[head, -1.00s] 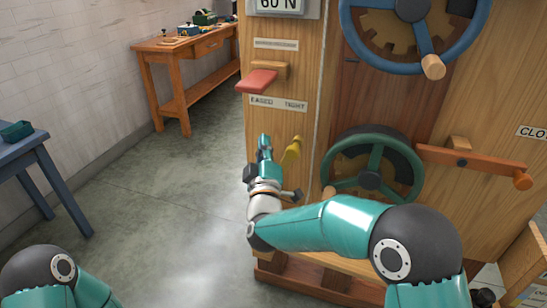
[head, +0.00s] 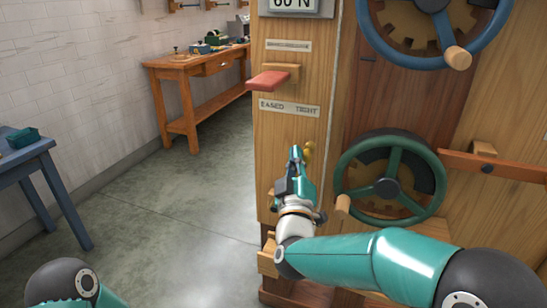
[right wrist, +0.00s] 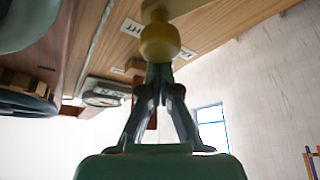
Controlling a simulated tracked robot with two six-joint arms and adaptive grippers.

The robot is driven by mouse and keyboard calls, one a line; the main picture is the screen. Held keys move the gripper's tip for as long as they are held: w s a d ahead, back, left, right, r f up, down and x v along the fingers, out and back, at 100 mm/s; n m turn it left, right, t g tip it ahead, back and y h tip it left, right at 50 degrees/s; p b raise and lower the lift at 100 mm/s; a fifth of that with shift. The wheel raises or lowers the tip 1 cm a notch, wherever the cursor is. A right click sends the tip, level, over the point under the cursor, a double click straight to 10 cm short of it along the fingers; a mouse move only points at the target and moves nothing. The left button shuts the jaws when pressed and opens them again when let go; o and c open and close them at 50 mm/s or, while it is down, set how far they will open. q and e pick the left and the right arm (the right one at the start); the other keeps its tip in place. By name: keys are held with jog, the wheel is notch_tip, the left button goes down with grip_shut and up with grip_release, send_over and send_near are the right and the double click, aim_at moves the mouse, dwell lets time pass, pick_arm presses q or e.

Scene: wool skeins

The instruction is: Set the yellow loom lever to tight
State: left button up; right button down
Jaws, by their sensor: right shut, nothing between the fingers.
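The yellow lever (head: 309,149) is on the wooden loom post, below a plate (head: 290,108) reading EASED and TIGHT. Its visible part lies below the TIGHT side; the rest is hidden behind my right gripper (head: 296,155). In the right wrist view its round yellow knob (right wrist: 160,42) is just beyond the fingertips. My right gripper (right wrist: 155,78) is shut and empty, its fingertips close beside the lever; I cannot tell whether they touch. My left gripper is out of view.
A red lever (head: 268,81) sticks out above the plate. A green handwheel (head: 432,164) is right of my gripper, a blue handwheel (head: 372,42) above it and an orange bar (head: 505,165) farther right. Open floor lies left of the post.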

jog(key=shift+w+d+f, duration=0.15)
jog(key=shift+d+f, duration=0.15)
jog(key=shift+d, duration=0.15)
jog(key=a+r+p, duration=0.2)
jog(key=a+r, duration=0.1)
jog(key=a, duration=0.1)
jog(key=v, duration=0.9)
jog(key=shift+s+d+r+b, duration=0.15)
jog(key=shift+s+d+b, duration=0.15)
jog(key=shift+s, duration=0.1)
